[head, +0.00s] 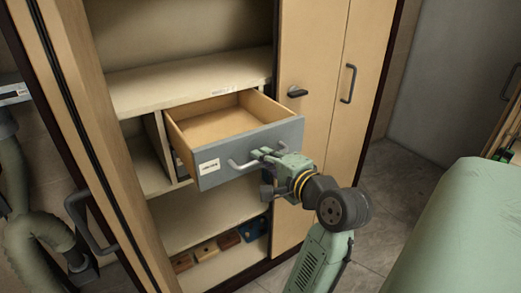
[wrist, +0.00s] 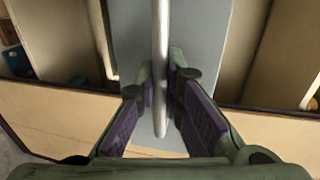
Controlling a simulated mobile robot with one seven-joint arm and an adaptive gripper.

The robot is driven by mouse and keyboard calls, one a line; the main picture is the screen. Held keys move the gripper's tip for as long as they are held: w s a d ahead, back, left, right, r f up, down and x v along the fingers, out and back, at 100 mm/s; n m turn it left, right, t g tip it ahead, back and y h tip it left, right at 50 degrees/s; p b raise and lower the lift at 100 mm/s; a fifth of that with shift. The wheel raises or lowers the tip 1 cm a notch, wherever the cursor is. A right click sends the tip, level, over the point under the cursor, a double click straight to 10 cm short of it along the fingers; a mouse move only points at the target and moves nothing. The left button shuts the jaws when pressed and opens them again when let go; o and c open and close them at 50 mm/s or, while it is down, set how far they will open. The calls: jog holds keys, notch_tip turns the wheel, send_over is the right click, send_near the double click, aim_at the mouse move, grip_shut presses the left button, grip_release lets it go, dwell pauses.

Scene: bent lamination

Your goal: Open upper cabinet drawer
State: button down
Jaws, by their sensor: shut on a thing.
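The upper cabinet drawer (head: 246,153) has a grey front with a white label and a wooden box. It stands pulled out of the cabinet, and its empty inside shows. My gripper (head: 262,160) is at the right part of the drawer's metal bar handle (head: 236,165). In the wrist view the handle (wrist: 160,60) runs between the two purple-padded fingers of my gripper (wrist: 161,100), against the grey drawer front (wrist: 200,40). My gripper is shut on the handle. The fingertips are partly hidden in the head view.
An open shelf (head: 190,80) lies above the drawer. Several small coloured blocks (head: 205,249) sit on the lower shelf. A closed cabinet door (head: 308,130) with a dark handle stands to the right. A green rounded surface (head: 450,230) is at the lower right.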

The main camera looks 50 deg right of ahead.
jog(key=c, duration=1.7)
grip_release()
jog(key=shift+s, duration=0.1)
jog(key=v, duration=1.2)
